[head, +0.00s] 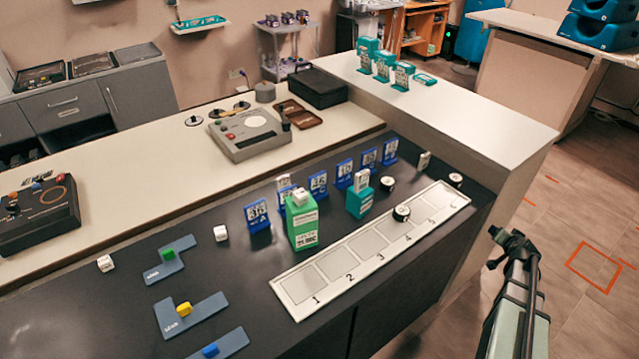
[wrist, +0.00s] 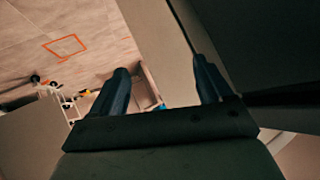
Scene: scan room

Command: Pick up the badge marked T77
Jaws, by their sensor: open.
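I cannot read the mark T77 on anything in the head view. A row of blue upright tags with white printed faces, including a front one (head: 258,216) and a far one (head: 389,151), stands on the dark counter. Several teal upright tags (head: 402,76) stand on the white ledge behind. Which of these, if any, is the T77 badge I cannot tell. My gripper (head: 503,246) is open and empty, off the right side of the counter and apart from all tags. In the wrist view its two fingers (wrist: 162,82) are spread, with no badge between them.
A green carton (head: 304,228) and a teal box (head: 358,200) stand before the blue tags. A white strip with numbered spaces (head: 298,287) lies along the counter's front, a round black-and-white piece (head: 401,213) on it. The white ledge (head: 482,112) rises behind.

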